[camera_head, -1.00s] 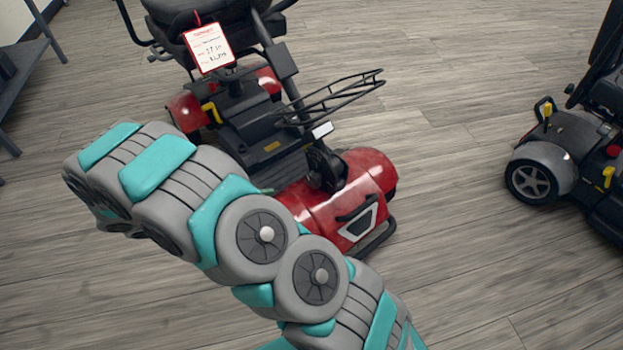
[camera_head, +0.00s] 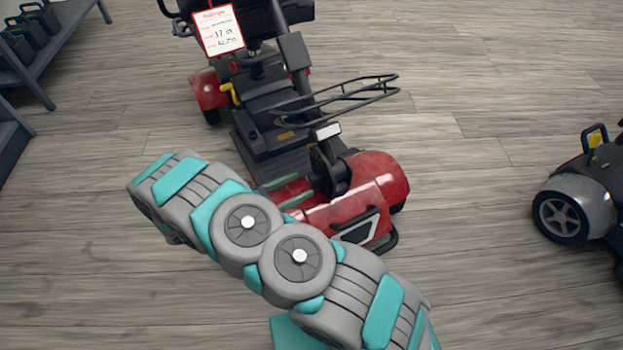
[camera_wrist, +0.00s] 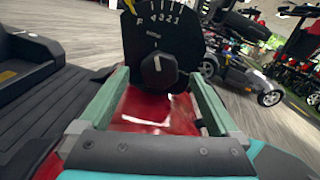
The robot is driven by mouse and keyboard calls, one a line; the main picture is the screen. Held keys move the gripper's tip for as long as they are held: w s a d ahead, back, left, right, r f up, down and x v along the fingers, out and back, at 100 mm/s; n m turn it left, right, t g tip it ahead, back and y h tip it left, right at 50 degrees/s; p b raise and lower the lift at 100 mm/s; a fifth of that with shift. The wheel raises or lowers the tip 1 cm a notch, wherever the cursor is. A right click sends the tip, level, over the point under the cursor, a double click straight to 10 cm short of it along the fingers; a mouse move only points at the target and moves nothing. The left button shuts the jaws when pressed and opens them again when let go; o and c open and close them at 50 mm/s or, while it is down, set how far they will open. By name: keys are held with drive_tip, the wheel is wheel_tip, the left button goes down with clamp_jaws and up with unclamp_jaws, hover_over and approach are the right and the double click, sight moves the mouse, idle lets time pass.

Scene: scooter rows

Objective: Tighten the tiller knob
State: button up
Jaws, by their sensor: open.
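The knob (camera_wrist: 158,72) is round and black with a pale pointer line. It sits below a black dial plate (camera_wrist: 160,28) with white numbers in the wrist view. My gripper (camera_wrist: 156,82) is open, with one pale green finger on either side of the knob. I cannot tell whether either finger touches it. In the head view, the green fingers (camera_head: 286,190) reach over the red scooter (camera_head: 378,180) beside the base of its black tiller (camera_head: 328,170). The knob cannot be made out in the head view.
A wire basket (camera_head: 350,92) juts out from the scooter's tiller, above my fingers. A price tag (camera_head: 219,30) hangs at its top. A grey scooter (camera_head: 580,200) stands at the right. A dark shelf (camera_head: 60,45) stands at upper left. The wooden floor between is clear.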

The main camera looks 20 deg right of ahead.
sight(308, 182)
drive_tip(key=shift+x, duration=2)
drive_tip(key=shift+c, duration=0.3)
drive_tip(key=c, duration=1.3)
